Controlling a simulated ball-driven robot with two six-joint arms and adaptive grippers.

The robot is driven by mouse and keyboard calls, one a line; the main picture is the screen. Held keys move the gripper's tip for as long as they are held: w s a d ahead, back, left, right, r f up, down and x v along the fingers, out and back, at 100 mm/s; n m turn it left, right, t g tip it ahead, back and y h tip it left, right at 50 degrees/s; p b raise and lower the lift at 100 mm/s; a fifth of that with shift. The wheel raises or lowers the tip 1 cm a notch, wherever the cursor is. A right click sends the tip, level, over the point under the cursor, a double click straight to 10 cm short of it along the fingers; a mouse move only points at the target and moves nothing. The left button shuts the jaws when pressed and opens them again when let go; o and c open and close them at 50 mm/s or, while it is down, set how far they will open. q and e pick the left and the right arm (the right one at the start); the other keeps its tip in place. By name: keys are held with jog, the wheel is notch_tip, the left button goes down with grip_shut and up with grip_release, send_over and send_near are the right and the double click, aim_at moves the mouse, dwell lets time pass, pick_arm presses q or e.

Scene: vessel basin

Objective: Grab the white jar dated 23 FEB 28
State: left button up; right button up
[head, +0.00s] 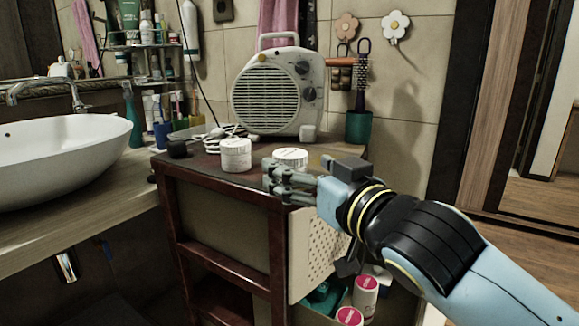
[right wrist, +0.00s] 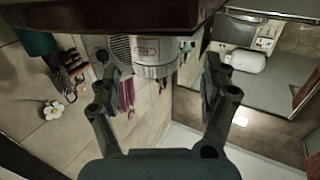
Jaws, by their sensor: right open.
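Two white lidded jars stand upright on the dark red cabinet (head: 215,181). The left jar (head: 236,156) is in full view, with small print too blurred to read. The right jar (head: 290,156) is partly hidden behind my right gripper (head: 270,179). In the right wrist view, which is upside down, a white jar (right wrist: 153,58) with faint reddish print shows between the spread fingers of my right gripper (right wrist: 160,82). The fingers are open and do not appear to touch it. I cannot read a date on either jar. My left gripper is not in view.
A dark block (head: 177,149) lies left, and a green cup (head: 359,127) stands right. The basin (head: 70,150) is at far left.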

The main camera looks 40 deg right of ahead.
aim_at(299, 161)
jog(key=w, duration=0.2)
jog(key=w+d, duration=0.1)
jog(key=w, duration=0.2)
jog(key=shift+d+r, duration=0.1)
jog(key=shift+r, duration=0.1)
jog(key=c, duration=1.3)
